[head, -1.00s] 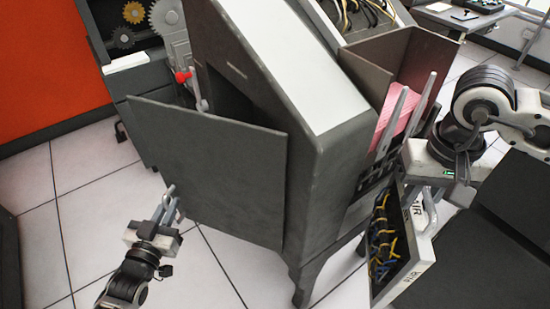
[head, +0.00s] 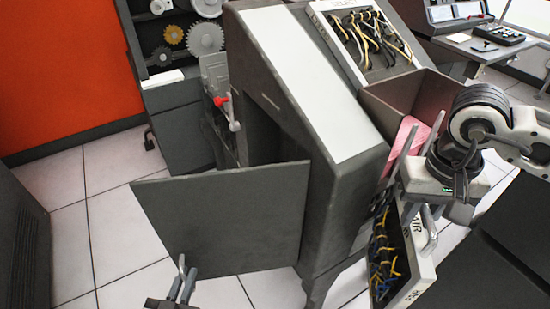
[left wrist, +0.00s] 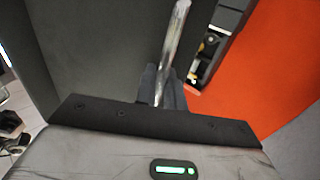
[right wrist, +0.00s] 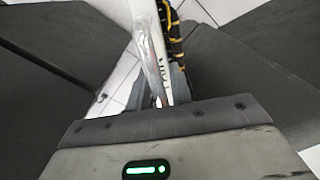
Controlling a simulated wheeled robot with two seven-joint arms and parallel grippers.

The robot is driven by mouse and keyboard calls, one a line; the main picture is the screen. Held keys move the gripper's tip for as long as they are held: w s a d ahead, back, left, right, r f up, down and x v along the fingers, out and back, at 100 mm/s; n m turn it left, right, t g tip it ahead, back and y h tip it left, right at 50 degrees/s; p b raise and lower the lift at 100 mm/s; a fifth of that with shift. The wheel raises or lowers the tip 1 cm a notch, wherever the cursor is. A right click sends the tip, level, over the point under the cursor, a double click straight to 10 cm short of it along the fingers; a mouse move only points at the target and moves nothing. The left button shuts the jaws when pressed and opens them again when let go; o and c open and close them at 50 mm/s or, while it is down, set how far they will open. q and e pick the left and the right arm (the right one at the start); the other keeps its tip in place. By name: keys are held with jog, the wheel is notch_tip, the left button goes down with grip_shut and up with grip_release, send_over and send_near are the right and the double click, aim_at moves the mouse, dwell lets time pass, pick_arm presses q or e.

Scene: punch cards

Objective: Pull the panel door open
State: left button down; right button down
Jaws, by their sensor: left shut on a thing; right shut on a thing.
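The grey panel door (head: 225,220) stands ajar on the slanted grey cabinet (head: 310,140) in the head view. A dark gap shows behind its top edge. My left gripper (head: 183,272) is shut at the door's lower left edge, low in the picture. In the left wrist view the dark door fills the left side beside the fingers (left wrist: 170,75). My right gripper (head: 430,215) is shut on the white-edged wired panel (head: 425,275) at the cabinet's right side. That panel's lettered edge also shows in the right wrist view (right wrist: 162,70). The exact finger contacts are hidden.
A red-knobbed lever (head: 223,101) is behind the door, beside a gear machine (head: 170,40). Pink cards (head: 403,135) sit in a brown bin (head: 400,95) near my right arm. Tiled floor (head: 75,215) is open left of the door.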

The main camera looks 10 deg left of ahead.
pick_arm(q)
jog(key=shift+s+d+r, duration=0.1)
jog(key=shift+s+d, duration=0.15)
jog(key=shift+s, duration=0.05)
jog(key=c, duration=1.6)
grip_release()
jog(key=shift+s, duration=0.1)
